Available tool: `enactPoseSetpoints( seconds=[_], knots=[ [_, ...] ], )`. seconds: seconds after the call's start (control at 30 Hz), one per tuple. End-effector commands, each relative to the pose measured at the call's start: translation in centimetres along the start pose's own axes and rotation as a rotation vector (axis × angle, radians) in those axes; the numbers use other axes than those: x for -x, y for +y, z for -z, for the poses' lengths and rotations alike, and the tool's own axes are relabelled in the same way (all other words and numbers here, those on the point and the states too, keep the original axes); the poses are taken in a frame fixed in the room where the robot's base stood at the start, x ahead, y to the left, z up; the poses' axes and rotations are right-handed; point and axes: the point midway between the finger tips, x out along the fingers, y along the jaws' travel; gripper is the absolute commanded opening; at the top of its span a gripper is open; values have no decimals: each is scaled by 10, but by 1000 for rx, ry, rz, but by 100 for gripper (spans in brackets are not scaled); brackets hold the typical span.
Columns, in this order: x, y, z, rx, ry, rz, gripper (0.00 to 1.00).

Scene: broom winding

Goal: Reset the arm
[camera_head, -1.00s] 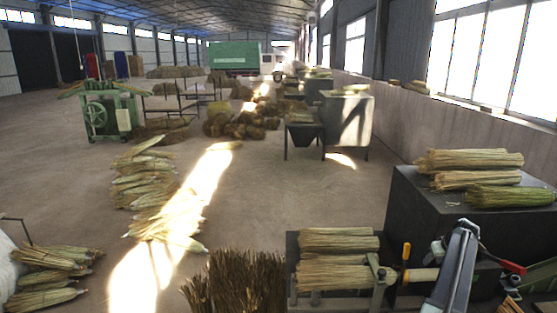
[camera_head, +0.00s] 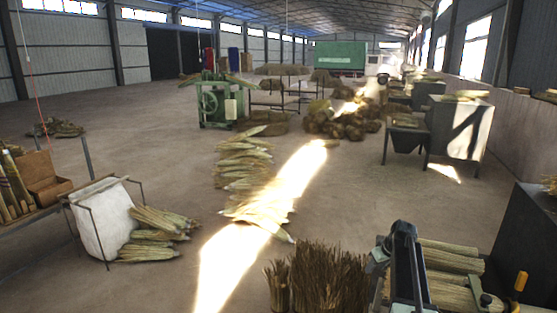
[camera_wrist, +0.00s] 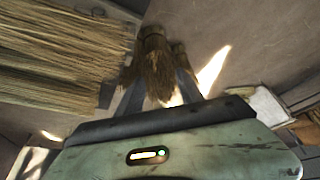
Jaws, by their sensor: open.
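My arm (camera_head: 405,265) shows at the lower right of the head view, in front of a tray of pale straw bundles (camera_head: 450,262). The jaws are not clear there. In the wrist view my gripper (camera_wrist: 160,88) points past the green wrist housing with its two dark fingers apart. Upright brown bristle bundles (camera_wrist: 156,62) show beyond and between the fingers; I see no grip on them. The pale straw (camera_wrist: 55,55) fills the upper left of the wrist view. The brown bundles (camera_head: 320,278) stand left of my arm in the head view.
A dark box (camera_head: 525,235) stands at the right edge. A white sack in a wire frame (camera_head: 103,220) and a bench with a wooden box (camera_head: 42,178) stand at left. Straw piles (camera_head: 243,165) lie on the floor ahead. A green machine (camera_head: 216,100) stands farther back. Open floor lies between.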

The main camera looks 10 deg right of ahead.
Motion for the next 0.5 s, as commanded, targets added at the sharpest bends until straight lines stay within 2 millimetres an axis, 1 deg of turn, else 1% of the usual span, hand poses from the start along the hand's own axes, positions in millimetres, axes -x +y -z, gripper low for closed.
enactPoseSetpoints(
  seconds=[0.03,0.07,0.1,0.17,0.2,0.27,0.3,0.37,0.4,0.47,0.5],
  knots=[
    [-12,-49,3,41,-15,20,44],
    [-17,-75,6,60,-25,31,44],
    [-22,-110,7,86,-40,46,44],
    [-29,-162,5,122,-66,65,44],
    [-33,-197,1,142,-84,77,44],
    [-36,-247,-10,169,-115,90,44],
    [-36,-278,-20,182,-137,97,44],
    [-35,-321,-39,194,-174,102,44],
    [-33,-346,-55,196,-200,100,44],
    [-26,-375,-82,180,-243,90,44],
    [-20,-386,-102,151,-274,76,44]
  ],
)
